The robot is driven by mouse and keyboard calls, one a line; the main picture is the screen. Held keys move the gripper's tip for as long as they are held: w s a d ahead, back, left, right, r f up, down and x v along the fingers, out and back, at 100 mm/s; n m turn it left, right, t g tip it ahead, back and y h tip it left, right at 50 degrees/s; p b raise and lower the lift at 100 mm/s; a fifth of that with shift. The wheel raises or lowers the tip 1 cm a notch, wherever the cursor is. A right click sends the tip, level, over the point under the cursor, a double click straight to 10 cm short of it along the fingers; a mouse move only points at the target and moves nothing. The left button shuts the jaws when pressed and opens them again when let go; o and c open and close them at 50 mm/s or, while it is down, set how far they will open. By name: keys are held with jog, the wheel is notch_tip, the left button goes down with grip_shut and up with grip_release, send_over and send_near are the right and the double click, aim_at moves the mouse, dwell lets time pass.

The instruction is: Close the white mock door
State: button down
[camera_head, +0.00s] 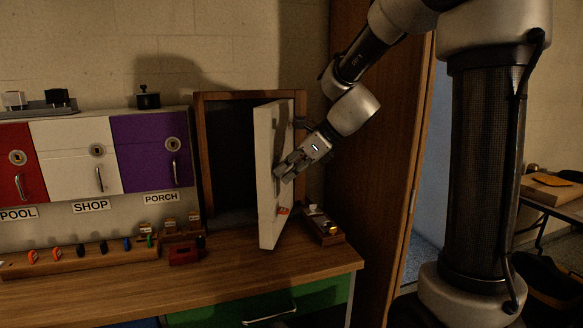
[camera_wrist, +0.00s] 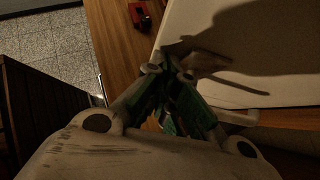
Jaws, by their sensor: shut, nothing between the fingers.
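The white mock door (camera_head: 266,170) stands ajar in its brown wooden frame (camera_head: 203,150) on the bench, swung out toward the front, with the dark opening showing to its left. My gripper (camera_head: 282,172) is shut and empty at the right side of the door panel, about mid-height. Whether it touches the panel I cannot tell. In the wrist view the pale door panel (camera_wrist: 250,45) fills the upper right, with my gripper's shadow on it, and the fingertips (camera_wrist: 170,65) lie close to its edge.
Red, white and purple boxes (camera_head: 150,150) labelled POOL, SHOP and PORCH hang at the left. A key rack (camera_head: 80,262) holds several keys on the wooden bench (camera_head: 190,285). A small red block (camera_head: 184,256) lies left of the door, a small wooden tray (camera_head: 324,228) to its right.

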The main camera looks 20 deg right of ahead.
jog(key=shift+a, duration=0.15)
jog(key=shift+w+a+m+t, duration=0.15)
jog(key=shift+w+a+m, duration=0.05)
jog(key=shift+a, duration=0.25)
jog(key=shift+w+a+m+t, duration=0.15)
jog(key=shift+w+a+m, duration=0.05)
jog(key=shift+a, duration=0.2)
jog(key=w+a+m+t+h, duration=0.1)
jog(key=w+a+m, duration=0.1)
jog(key=w+a, duration=1.2)
jog(key=shift+w+a+h, duration=0.25)
jog(key=shift+w+h, duration=0.05)
jog(key=shift+w, duration=1.75)
